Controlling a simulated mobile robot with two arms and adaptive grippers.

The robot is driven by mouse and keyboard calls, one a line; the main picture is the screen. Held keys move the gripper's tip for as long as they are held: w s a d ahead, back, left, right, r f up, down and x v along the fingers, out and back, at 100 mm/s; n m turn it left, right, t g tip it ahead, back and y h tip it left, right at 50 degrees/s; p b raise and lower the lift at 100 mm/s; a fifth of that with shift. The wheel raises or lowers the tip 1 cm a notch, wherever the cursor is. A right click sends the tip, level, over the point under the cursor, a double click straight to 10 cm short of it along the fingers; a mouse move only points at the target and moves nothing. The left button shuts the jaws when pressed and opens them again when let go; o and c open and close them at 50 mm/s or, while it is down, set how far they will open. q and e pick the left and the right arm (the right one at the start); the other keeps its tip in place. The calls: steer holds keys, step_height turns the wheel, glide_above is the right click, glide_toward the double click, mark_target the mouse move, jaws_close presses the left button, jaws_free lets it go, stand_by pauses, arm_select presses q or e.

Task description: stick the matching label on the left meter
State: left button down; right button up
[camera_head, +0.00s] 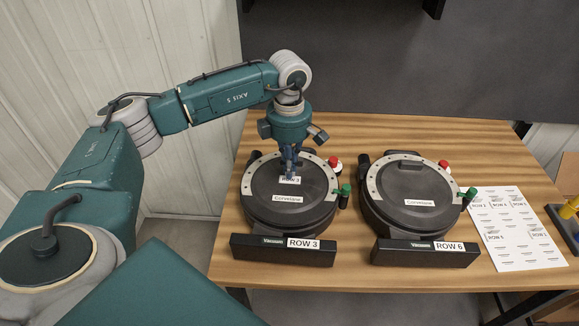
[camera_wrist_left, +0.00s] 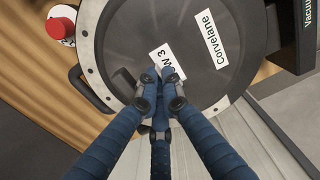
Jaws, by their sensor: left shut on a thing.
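The left meter (camera_head: 262,206) is a round black drum with a pale ring and a "Corvelane" plate on its lid. Its front bar carries a "ROW 3" sign (camera_head: 303,244). My left gripper (camera_head: 290,172) points down over this lid, its fingers shut on a white "ROW 3" label (camera_head: 291,181). In the left wrist view the fingertips (camera_wrist_left: 162,77) cover part of the label (camera_wrist_left: 161,56), which lies beside the "Corvelane" plate (camera_wrist_left: 204,57). I cannot tell whether the label touches the lid. My right gripper is not in view.
A second meter (camera_head: 412,211) with a "ROW 6" sign (camera_head: 448,246) stands to the right. A white label sheet (camera_head: 517,243) lies beside it on the wooden table (camera_head: 370,130). Red and green knobs stick out by each meter. A dark bin with yellow items sits at the right edge.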

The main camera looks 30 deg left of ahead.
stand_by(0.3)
arm_select(q)
steer(key=c, duration=1.9)
jaws_free()
steer(key=shift+o, duration=0.2)
step_height(320, 180, up, 7)
steer(key=p, duration=0.4)
